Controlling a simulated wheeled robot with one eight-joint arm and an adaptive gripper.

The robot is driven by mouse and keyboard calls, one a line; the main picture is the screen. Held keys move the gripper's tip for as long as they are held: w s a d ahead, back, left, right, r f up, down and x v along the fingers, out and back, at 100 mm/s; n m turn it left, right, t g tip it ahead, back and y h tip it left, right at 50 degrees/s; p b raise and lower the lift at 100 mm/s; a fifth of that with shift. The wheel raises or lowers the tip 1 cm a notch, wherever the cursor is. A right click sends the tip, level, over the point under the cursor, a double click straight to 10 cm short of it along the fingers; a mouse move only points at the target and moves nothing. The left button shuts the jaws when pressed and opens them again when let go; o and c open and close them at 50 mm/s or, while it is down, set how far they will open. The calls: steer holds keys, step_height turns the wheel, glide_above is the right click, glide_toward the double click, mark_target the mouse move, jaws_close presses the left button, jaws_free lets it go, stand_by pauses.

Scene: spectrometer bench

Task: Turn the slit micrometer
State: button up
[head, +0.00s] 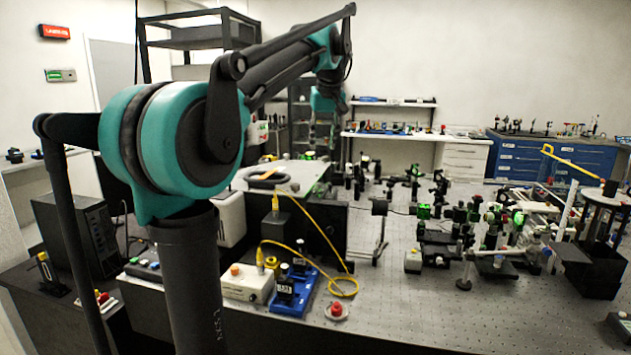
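My arm reaches up and over toward the back of the optical bench (400,290). My gripper (322,140) hangs at its far end, above the far side of a pale-topped box (302,181). It is small and dark here, and I cannot tell whether its fingers are open or shut, or whether it touches anything. I cannot pick out the slit micrometer for sure. Small green and dark parts stand just below and beside my gripper, too small to tell apart.
A black cable coil (266,175) lies on the box top. Yellow fibre (345,285) loops near a blue tray (308,292). Crowded optic mounts (470,225) fill the bench's right half.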

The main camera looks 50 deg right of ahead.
mark_target(318, 184)
steer(key=x, duration=1.5)
steer(key=shift+f, duration=0.1)
steer(key=shift+c, duration=0.5)
jaws_close()
